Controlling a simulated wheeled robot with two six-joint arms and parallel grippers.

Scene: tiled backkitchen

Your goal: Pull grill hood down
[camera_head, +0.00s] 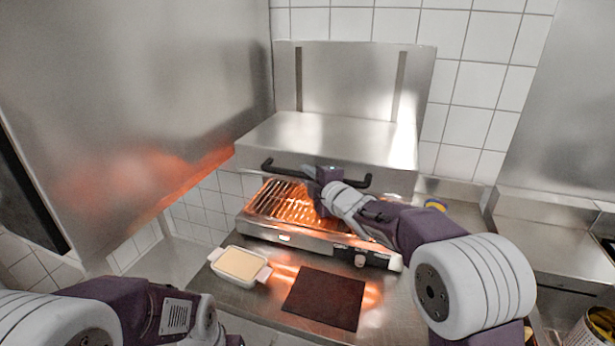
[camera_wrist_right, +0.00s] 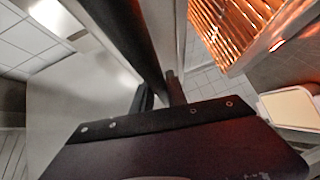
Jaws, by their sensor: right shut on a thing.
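The steel grill hood (camera_head: 325,138) is up above the glowing grill grate (camera_head: 292,203), with a clear gap between them. A black bar handle (camera_head: 280,170) runs along the hood's front edge. My right gripper (camera_head: 312,172) is shut on the handle near its middle. In the right wrist view the dark handle bar (camera_wrist_right: 128,38) runs up from the fingers (camera_wrist_right: 160,95). The grate (camera_wrist_right: 245,25) shows at its upper right. My left arm shows at the lower left of the head view; its fingers are not in view.
A white dish (camera_head: 240,264) and a dark mat (camera_head: 324,298) lie on the steel counter in front of the grill. Control knobs (camera_head: 360,260) sit on the grill's front. A large steel panel (camera_head: 130,110) stands close on the left.

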